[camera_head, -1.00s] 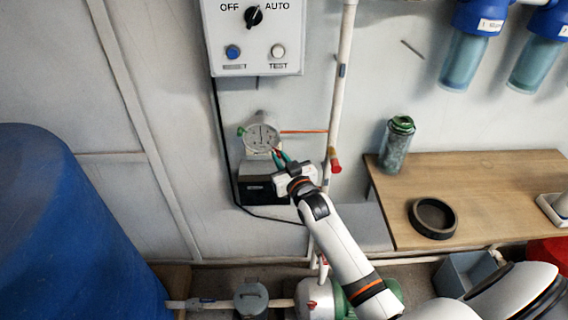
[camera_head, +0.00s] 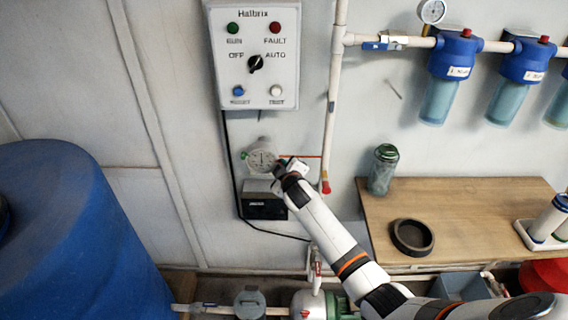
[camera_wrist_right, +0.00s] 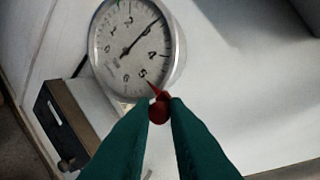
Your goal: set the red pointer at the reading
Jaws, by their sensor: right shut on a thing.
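The round white gauge (camera_head: 261,159) is on the wall below the control box. In the right wrist view its dial (camera_wrist_right: 126,62) fills the upper left, and its black needle (camera_wrist_right: 146,31) points up and right, between the 3 and the 4. The red pointer (camera_wrist_right: 157,92) is at the dial's lower rim, its tip near the 5. The green fingers of my right gripper (camera_wrist_right: 158,108) are shut on the red pointer's round knob. In the head view my right gripper (camera_head: 279,167) is at the gauge's right side, its fingertips hardly visible. My left gripper is not in view.
A dark box (camera_head: 263,206) is on the wall just below the gauge. A white vertical pipe (camera_head: 333,110) runs to the right. The control box (camera_head: 256,55) hangs above. A wooden bench (camera_head: 465,210) holds a green bottle (camera_head: 383,169) and a black ring-shaped dish (camera_head: 412,237).

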